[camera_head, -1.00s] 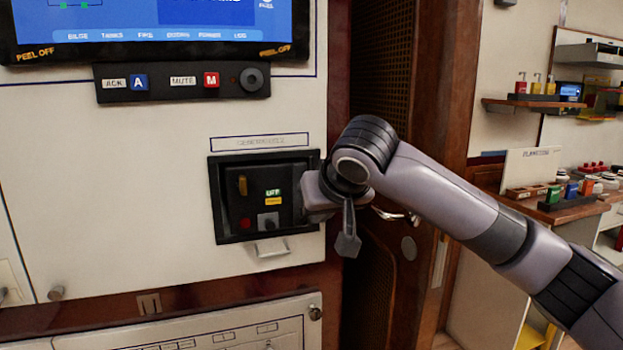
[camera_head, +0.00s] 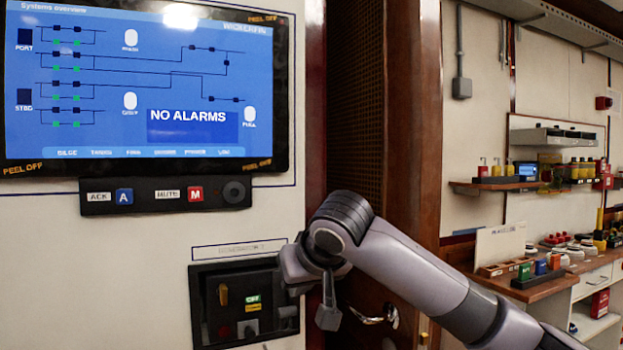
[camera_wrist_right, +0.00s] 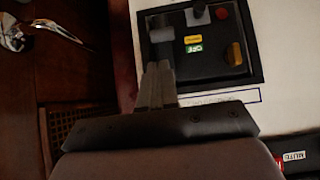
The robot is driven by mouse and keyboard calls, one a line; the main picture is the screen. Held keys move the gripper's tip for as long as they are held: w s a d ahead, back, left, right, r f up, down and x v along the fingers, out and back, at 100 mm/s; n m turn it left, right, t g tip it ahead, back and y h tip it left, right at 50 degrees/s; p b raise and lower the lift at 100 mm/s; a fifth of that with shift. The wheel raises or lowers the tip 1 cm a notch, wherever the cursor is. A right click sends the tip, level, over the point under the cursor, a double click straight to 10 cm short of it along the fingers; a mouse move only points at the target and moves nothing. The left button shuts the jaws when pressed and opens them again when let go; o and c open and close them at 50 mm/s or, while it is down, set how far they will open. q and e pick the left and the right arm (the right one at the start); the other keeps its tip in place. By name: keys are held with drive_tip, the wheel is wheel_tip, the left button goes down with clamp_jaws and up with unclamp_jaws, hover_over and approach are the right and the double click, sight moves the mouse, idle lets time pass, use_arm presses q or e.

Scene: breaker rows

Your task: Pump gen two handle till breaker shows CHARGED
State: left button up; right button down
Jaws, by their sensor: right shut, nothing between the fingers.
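The breaker (camera_head: 207,311) is a black recessed unit in the white panel, below a label strip. It has an orange-yellow lever (camera_head: 223,293), a green flag (camera_head: 252,299) and a yellow flag (camera_head: 252,308). In the right wrist view it appears turned over, with the green flag (camera_wrist_right: 194,48), yellow flag (camera_wrist_right: 192,39), orange lever (camera_wrist_right: 234,54) and a red button (camera_wrist_right: 222,13). The yellow flag's text is too small to read. My right gripper (camera_wrist_right: 158,72) is shut and empty at the breaker's door-side edge. My left gripper is out of view.
A screen (camera_head: 130,100) above reads NO ALARMS. Below it is a button strip (camera_head: 165,195) with A and M buttons. A wooden door with a metal handle (camera_head: 375,316) stands right of the panel, behind my right arm. Shelves and a bench (camera_head: 545,290) are farther right.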

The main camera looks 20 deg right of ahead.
drive_tip(key=s+r, duration=0.3)
drive_tip(key=r, duration=0.5)
drive_tip(key=s+r, duration=0.3)
drive_tip(key=r, duration=0.4)
drive_tip(key=shift+s+d+r, duration=0.15)
drive_tip(key=shift+d+r, duration=0.05)
drive_tip(key=shift+r, duration=0.15)
drive_tip(key=shift+f, duration=0.1)
drive_tip(key=w+a+f+n+y, duration=0.1)
drive_tip(key=w+a+f, duration=0.15)
drive_tip(key=f, duration=0.75)
drive_tip(key=w+a+f+n+y, duration=0.15)
drive_tip(key=w+f, duration=0.25)
drive_tip(key=f, duration=0.6)
wheel_tip(320, 180, down, 18)
drive_tip(key=s+a+f+y, duration=0.1)
drive_tip(key=s+a+y, duration=0.1)
drive_tip(key=s, duration=0.1)
drive_tip(key=s+d+f+h, duration=0.1)
drive_tip(key=s+d+f, duration=0.2)
drive_tip(key=s+f, duration=0.8)
drive_tip(key=s+d+f+t+h+p, duration=0.1)
drive_tip(key=s+d+f, duration=0.3)
drive_tip(key=s+f, duration=0.7)
drive_tip(key=s, duration=0.5)
drive_tip(key=shift+d+h, duration=0.3)
drive_tip(key=shift+h, duration=0.05)
drive_tip(key=shift+m, duration=0.25)
